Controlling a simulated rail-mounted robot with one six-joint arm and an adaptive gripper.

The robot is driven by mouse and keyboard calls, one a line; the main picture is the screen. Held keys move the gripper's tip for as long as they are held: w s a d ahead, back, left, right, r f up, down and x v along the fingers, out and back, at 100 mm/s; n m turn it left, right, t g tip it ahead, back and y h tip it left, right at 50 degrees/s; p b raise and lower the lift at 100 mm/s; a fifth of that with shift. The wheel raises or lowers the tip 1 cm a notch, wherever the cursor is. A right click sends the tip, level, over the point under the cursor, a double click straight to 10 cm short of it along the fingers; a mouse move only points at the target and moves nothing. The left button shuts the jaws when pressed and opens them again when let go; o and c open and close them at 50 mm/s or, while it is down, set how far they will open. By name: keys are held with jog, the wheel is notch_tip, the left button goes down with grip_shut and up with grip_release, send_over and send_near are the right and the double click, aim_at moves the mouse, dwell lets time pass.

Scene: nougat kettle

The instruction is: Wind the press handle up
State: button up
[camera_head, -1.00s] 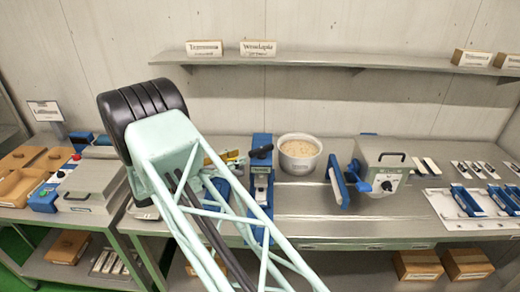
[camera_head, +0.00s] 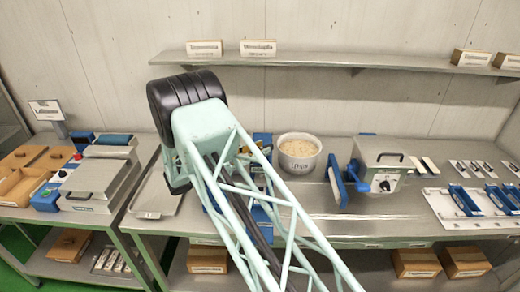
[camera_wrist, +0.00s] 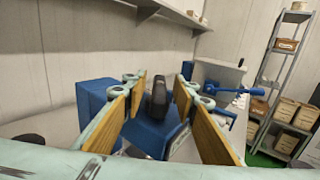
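The press, a blue metal stand (camera_head: 262,140), is on the bench in the head view. My arm now covers most of it, and its handle is hidden there. In the wrist view the black press handle (camera_wrist: 159,98) stands roughly upright in front of the blue press body (camera_wrist: 148,134). My gripper (camera_wrist: 159,88) is open, with one wood-coloured finger pad on each side of the handle. Gaps show between the handle and both fingers. In the head view my gripper is hidden behind my arm.
A white tub (camera_head: 299,150) of pale pieces stands right of the press. Further right is a grey machine (camera_head: 388,160) with a blue plate and knob. A metal tray (camera_head: 158,195) lies left of my arm. A shelf (camera_head: 340,60) runs along the wall.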

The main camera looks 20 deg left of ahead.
jog(key=shift+w, duration=0.1)
jog(key=c, duration=0.8)
jog(key=shift+c, duration=0.2)
jog(key=shift+d+r+n+t+y+b, duration=0.1)
jog(key=shift+n+t+y+b, duration=1)
jog(key=shift+n+y, duration=0.8)
jog(key=shift+m+y, duration=0.3)
jog(key=shift+m, duration=0.1)
jog(key=o, duration=0.8)
jog(key=shift+o, duration=0.2)
jog(key=shift+s, duration=0.25)
jog(key=v, duration=1.1)
jog(key=shift+s+a, duration=0.2)
jog(key=shift+s, duration=0.05)
